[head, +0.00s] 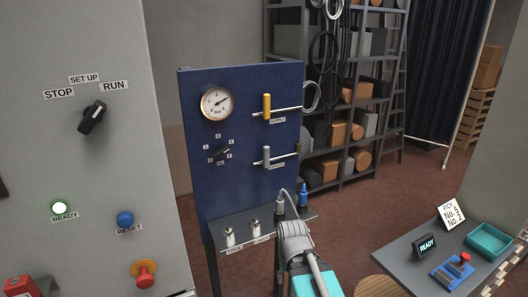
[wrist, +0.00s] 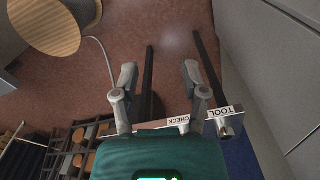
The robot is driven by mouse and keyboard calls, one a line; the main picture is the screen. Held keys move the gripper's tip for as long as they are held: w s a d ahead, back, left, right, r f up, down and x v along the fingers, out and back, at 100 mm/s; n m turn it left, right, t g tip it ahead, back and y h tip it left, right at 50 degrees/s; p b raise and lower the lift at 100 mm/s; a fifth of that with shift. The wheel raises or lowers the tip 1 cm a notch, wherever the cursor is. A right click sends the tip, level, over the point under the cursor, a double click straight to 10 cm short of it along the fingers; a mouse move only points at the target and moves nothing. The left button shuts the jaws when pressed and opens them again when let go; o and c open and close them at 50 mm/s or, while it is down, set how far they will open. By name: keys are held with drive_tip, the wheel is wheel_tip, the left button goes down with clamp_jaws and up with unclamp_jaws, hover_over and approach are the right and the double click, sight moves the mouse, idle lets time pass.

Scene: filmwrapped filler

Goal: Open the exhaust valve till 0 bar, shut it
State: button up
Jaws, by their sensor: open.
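The blue panel (head: 240,190) carries a round gauge (head: 216,103); its needle points up and right, its numbers too small to read. An upper valve with a yellow handle (head: 267,105) is labelled SUPPLY. Below it is a valve with a grey handle (head: 266,156) on a thin horizontal pipe; its label is too small to read, so I cannot confirm it is the exhaust valve. Both handles stand upright, across their pipes. My gripper (wrist: 160,78) is open and empty in the wrist view, near the panel's shelf. In the head view my arm hides the fingers, below both valves.
A small shelf (head: 240,227) juts from the panel with metal fittings (head: 254,228) and a blue-topped item (head: 304,196). The wrist view shows its TOOL label (wrist: 229,111). A grey cabinet (head: 150,190) stands left; a table with a teal tray (head: 488,242) stands right.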

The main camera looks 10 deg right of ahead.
drive_tip(key=shift+o, duration=0.9)
drive_tip(key=w+a+r+n+t+y, duration=0.2)
drive_tip(key=w, duration=0.3)
drive_tip(key=w+a+r+n+t+y, duration=0.1)
drive_tip(key=w+a+n+t+y, duration=0.15)
drive_tip(key=w, duration=0.35)
drive_tip(key=t+p, duration=0.2)
drive_tip(key=t, duration=1.1)
approach(268, 152)
drive_tip(key=s, duration=0.1)
drive_tip(key=s+d+m, duration=0.1)
drive_tip(key=shift+s+d+r+y, duration=0.15)
drive_tip(key=shift+s+y, duration=0.1)
drive_tip(key=shift+y, duration=0.1)
drive_tip(key=shift+w, duration=0.1)
drive_tip(key=x, duration=1.3)
drive_tip(key=shift+w+a+f, duration=0.2)
drive_tip(key=shift+w+a, duration=0.05)
drive_tip(key=shift+a, duration=0.05)
